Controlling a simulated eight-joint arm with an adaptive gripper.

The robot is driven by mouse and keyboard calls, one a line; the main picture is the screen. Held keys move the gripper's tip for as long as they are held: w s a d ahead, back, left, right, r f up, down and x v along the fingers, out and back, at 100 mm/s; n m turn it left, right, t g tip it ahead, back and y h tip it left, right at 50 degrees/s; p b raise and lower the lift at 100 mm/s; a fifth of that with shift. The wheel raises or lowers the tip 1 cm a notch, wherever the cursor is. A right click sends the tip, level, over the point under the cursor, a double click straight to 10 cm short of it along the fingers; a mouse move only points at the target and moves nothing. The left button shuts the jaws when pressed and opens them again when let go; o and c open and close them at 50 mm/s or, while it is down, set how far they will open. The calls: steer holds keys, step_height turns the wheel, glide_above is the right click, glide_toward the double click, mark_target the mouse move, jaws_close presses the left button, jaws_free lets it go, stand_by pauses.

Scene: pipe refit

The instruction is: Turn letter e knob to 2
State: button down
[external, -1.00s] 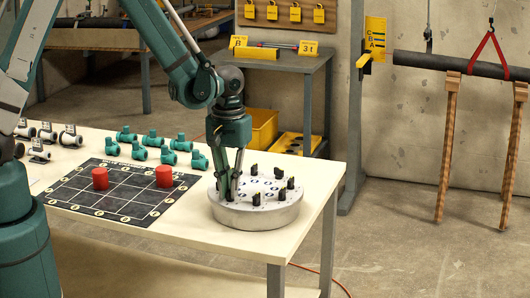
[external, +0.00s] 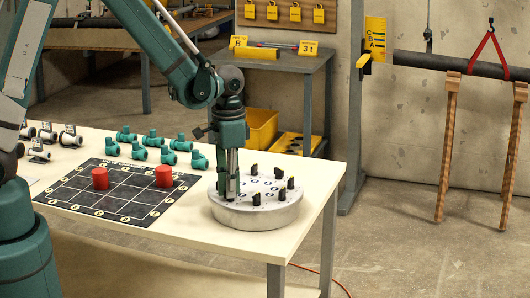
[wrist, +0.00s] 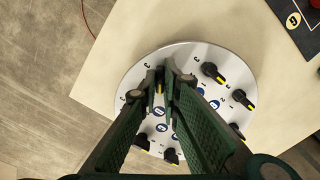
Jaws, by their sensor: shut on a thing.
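A round silver knob panel (external: 258,215) sits near the table's right end. Several black knobs with yellow pointer marks stand in a ring on it, one of them a knob (external: 291,183) at the right rim. My gripper (external: 228,197) points down at the panel's left side and is shut on a knob there. In the wrist view my gripper (wrist: 165,82) closes around that knob (wrist: 159,84), and only a sliver with yellow shows between the fingertips. Blue letter discs (wrist: 159,112) lie inside the ring. I cannot read which letter belongs to the held knob.
A black grid board (external: 118,190) with two red cylinders (external: 164,176) lies left of the panel. Several teal pipe fittings (external: 199,160) stand behind it. Neighbouring knobs, such as one (wrist: 212,71) in the wrist view, stand close to my fingers.

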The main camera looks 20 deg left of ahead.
steer(key=m+b, duration=0.1)
steer(key=m, duration=0.5)
steer(key=shift+b, duration=0.35)
steer(key=m+b, duration=0.1)
steer(key=m, duration=0.6)
steer(key=c, duration=2.6)
jaws_free()
steer(key=shift+o, duration=0.2)
step_height(320, 180, up, 12)
